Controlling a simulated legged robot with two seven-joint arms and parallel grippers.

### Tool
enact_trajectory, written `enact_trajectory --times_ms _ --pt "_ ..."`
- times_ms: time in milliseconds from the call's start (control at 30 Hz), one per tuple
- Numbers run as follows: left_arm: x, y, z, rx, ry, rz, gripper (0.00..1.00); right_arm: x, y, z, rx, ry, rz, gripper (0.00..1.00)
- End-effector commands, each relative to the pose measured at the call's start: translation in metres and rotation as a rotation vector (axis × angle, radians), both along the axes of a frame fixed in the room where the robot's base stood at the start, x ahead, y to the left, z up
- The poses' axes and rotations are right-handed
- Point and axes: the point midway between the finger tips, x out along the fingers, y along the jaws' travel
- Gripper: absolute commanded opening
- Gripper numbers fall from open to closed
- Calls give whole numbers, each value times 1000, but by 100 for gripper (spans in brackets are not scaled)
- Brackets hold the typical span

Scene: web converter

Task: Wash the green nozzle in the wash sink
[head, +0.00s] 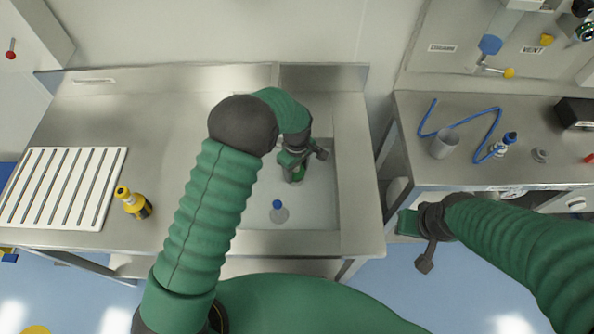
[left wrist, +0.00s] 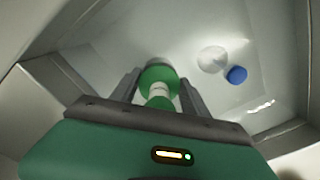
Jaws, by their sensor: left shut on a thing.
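In the head view my left gripper (head: 293,170) is down inside the wash sink (head: 318,210), shut on the green nozzle (head: 298,174), which is mostly hidden there. The sink's basin also shows in the left wrist view (left wrist: 120,50). My right gripper (head: 415,240) hangs in front of the right-hand bench, away from the sink; its finger opening is not clear.
A clear bottle with a blue cap (head: 278,212) is in the sink near the nozzle. A grey cup (head: 444,144) and blue hose (head: 470,125) are on the right bench.

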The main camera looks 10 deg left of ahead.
Motion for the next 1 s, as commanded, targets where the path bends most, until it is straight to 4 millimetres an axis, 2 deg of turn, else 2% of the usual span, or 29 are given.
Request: enact_trajectory --times_ms 33,800,1000 --pt "0 0 14 0 -1 0 9 0 0 12 0 0 0 31" --pt "0 -1 124 0 0 -1 9 0 0 96 0 0 0 31" --pt "0 0 126 0 1 0 9 0 0 96 0 0 0 31"
